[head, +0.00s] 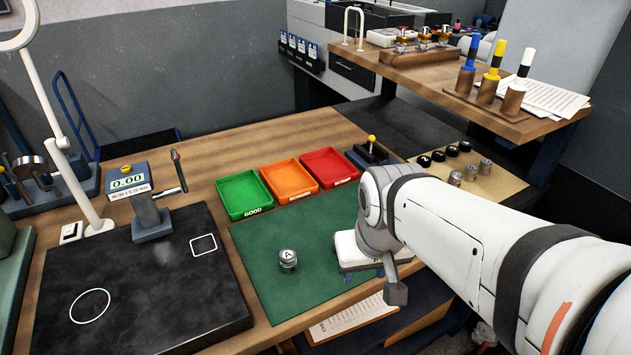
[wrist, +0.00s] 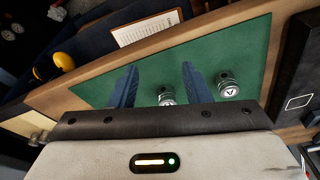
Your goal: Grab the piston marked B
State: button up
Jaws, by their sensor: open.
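A metal piston (head: 288,260) marked A stands on the green mat (head: 262,290) in the head view. It also shows in the wrist view (wrist: 229,89), to the right of my fingers. A second metal piston (wrist: 166,97) stands on the mat in the wrist view, between my two blue fingers, its lower part hidden by my gripper body. I cannot read its mark, so I cannot tell if it is B. In the head view it is hidden behind my arm. My gripper (wrist: 160,67) is open and empty, low over the mat; its fingers barely show in the head view (head: 363,276).
Green (head: 244,195), orange (head: 289,180) and red (head: 329,168) trays stand behind the mat. Several black caps (head: 438,156) and metal pieces (head: 471,173) stand to the right. A dark plate (head: 140,295) with a gauge stand (head: 151,217) lies left. A clipboard (head: 350,318) sits below the front edge.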

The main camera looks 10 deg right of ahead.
jog(key=shift+o, duration=1.4)
jog(key=shift+w+a+r+m+p, duration=0.25)
jog(key=shift+w+r+m+p, duration=0.1)
jog(key=shift+w+m+p, duration=0.2)
jog(key=w+a+f+m+g+h+p, duration=0.1)
jog(key=w+a+m+g+h+p, duration=0.1)
jog(key=w+m+p, duration=0.6)
jog(key=w+a+m+g+h+p, duration=0.2)
jog(key=w+m, duration=0.4)
jog(key=m, duration=0.7)
jog(key=x, duration=0.2)
jog(key=d+p+x, duration=0.1)
jog(key=x, duration=0.2)
jog(key=p+x, duration=0.1)
jog(key=x, duration=0.1)
jog(key=shift+s+d+r, duration=0.1)
jog(key=shift+s+d, duration=0.05)
jog(key=shift+d, duration=0.1)
jog(key=shift+f, duration=0.3)
jog(key=shift+c, duration=0.4)
jog(key=c, duration=1)
